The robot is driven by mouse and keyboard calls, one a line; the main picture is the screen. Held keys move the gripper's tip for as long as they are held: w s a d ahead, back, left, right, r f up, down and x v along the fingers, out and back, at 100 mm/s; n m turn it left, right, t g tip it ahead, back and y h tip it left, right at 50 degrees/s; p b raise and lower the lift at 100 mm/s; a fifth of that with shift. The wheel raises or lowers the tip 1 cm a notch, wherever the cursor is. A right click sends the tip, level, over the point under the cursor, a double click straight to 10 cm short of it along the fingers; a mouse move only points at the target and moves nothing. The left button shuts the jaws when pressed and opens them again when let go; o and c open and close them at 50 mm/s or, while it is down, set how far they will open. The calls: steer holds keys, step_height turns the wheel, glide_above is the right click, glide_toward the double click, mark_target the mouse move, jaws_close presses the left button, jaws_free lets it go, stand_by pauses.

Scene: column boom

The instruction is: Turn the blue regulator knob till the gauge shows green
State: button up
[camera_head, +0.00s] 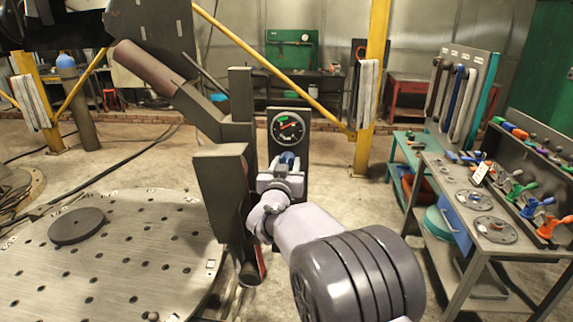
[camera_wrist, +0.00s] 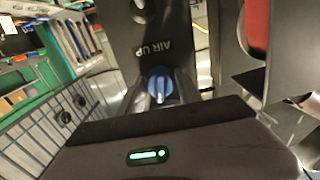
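The blue regulator knob (camera_head: 288,158) sits on a dark upright panel, below the round gauge (camera_head: 288,127). The gauge has a black face with a green mark at its upper left and a reddish needle or mark; the exact reading is too small to tell. In the wrist view the knob (camera_wrist: 159,85) shows with its grip bar pointing down, below the words "AIR UP". My gripper (camera_wrist: 160,88) is in front of the panel, its two fingers apart on either side of the knob. Contact with the knob cannot be made out. The gripper also shows in the head view (camera_head: 284,178).
A round perforated metal table (camera_head: 130,250) with a dark disc (camera_head: 77,226) lies at the left. A workbench (camera_head: 452,205) with clamps and discs stands at the right. Dark beams (camera_head: 222,185) stand close left of the panel. Floor between panel and workbench is clear.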

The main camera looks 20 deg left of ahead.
jaws_close()
steer(key=shift+f+m+b, duration=0.1)
steer(key=shift+m+b, duration=0.2)
steer(key=shift+b, duration=0.15)
